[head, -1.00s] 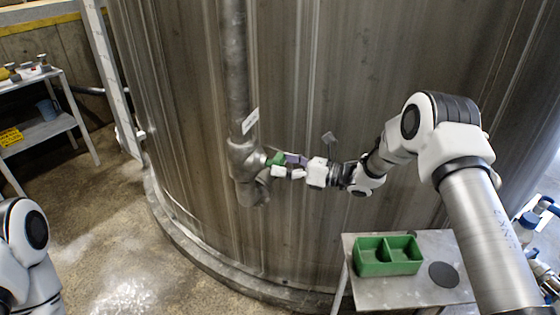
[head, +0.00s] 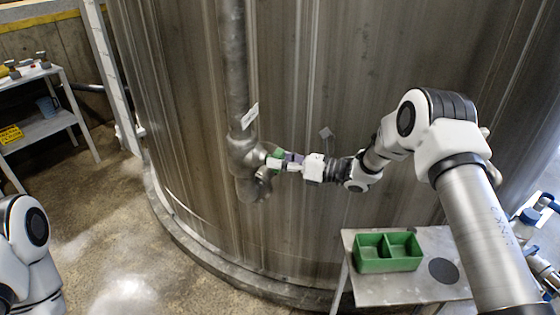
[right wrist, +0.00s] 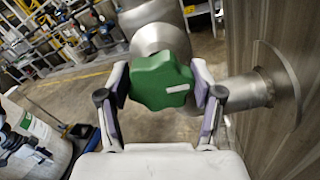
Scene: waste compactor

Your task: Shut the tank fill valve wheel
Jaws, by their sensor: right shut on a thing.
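The green valve wheel (right wrist: 162,82) fills the middle of the right wrist view, with a white mark on its face. In the head view a small part of the wheel (head: 276,153) shows at the pipe. My right gripper (right wrist: 160,92) is shut on the wheel, one finger on each side of its rim. In the head view my right gripper (head: 281,162) reaches the valve from the right. The valve body (head: 245,157) sits on the vertical pipe (head: 234,60) in front of the tank. My left arm shows at the lower left edge, but its gripper is out of the picture.
The large steel tank (head: 330,70) stands behind the pipe. A small table (head: 405,288) at the lower right holds a green divided bin (head: 388,266). A shelf cart (head: 38,128) stands at the far left. Floor at the left is clear.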

